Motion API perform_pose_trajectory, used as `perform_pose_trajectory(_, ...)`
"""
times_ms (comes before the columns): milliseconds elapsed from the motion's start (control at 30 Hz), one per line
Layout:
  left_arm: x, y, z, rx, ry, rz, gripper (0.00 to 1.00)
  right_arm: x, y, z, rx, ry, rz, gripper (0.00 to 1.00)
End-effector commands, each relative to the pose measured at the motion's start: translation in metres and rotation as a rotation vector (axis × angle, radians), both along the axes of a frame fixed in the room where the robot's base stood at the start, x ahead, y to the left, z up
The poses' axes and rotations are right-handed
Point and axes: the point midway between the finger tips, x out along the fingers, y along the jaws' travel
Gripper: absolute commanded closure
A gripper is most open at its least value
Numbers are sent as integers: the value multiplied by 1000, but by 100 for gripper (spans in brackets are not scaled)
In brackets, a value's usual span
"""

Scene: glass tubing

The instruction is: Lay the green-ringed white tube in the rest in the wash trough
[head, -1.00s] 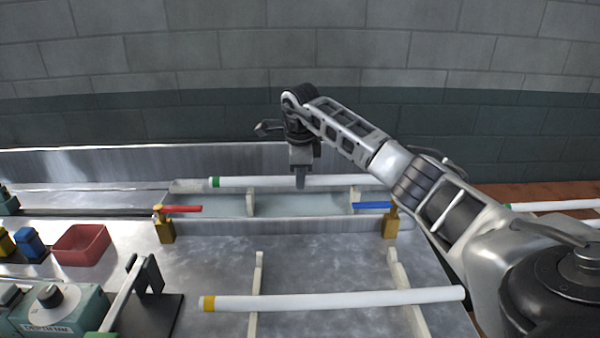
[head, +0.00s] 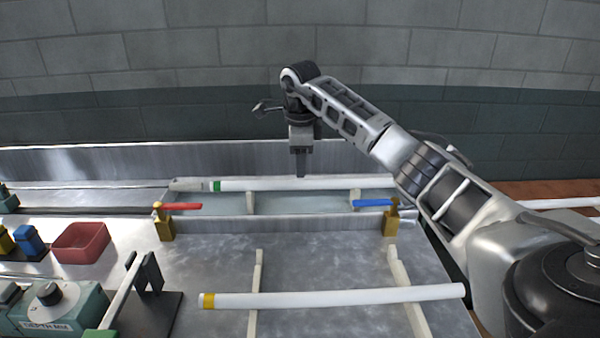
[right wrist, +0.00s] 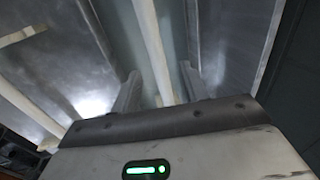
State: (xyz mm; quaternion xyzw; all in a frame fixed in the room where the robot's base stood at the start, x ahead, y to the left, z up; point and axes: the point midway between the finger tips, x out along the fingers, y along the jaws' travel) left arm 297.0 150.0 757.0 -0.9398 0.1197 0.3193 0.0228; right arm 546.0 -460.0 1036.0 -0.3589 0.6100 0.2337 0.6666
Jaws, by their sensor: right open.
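The green-ringed white tube (head: 290,184) lies level along the wash trough (head: 300,205), across the pale supports of the rest (head: 250,202). Its green ring is at the left end; its right part runs toward my arm. My right gripper (head: 300,172) is open just above the tube, with its fingertips pointing down. In the right wrist view the tube (right wrist: 150,45) runs between the two spread fingers (right wrist: 158,90). Whether the fingertips are fully clear of it is hard to tell. My left gripper is out of view.
A yellow-ringed white tube (head: 330,297) lies on two pale rails in front. Brass taps with a red lever (head: 182,206) and a blue lever (head: 372,203) flank the trough front. A red tray (head: 82,243) sits left. Another white tube (head: 555,203) shows at right.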

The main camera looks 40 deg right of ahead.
Motion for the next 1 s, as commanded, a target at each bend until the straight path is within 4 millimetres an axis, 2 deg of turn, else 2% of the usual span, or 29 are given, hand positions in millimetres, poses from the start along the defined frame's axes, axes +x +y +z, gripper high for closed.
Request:
perform_pose_trajectory(33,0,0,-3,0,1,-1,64,-1,1,13,-1,-6,2,56)
perform_pose_trajectory(200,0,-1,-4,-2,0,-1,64,-6,7,50,0,-5,2,56)
perform_pose_trajectory(400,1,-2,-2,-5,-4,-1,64,-11,10,77,1,-2,1,56)
perform_pose_trajectory(567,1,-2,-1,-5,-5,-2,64,-13,11,85,1,0,1,56)
perform_pose_trajectory(1000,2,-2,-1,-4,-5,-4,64,-13,12,85,1,0,1,56)
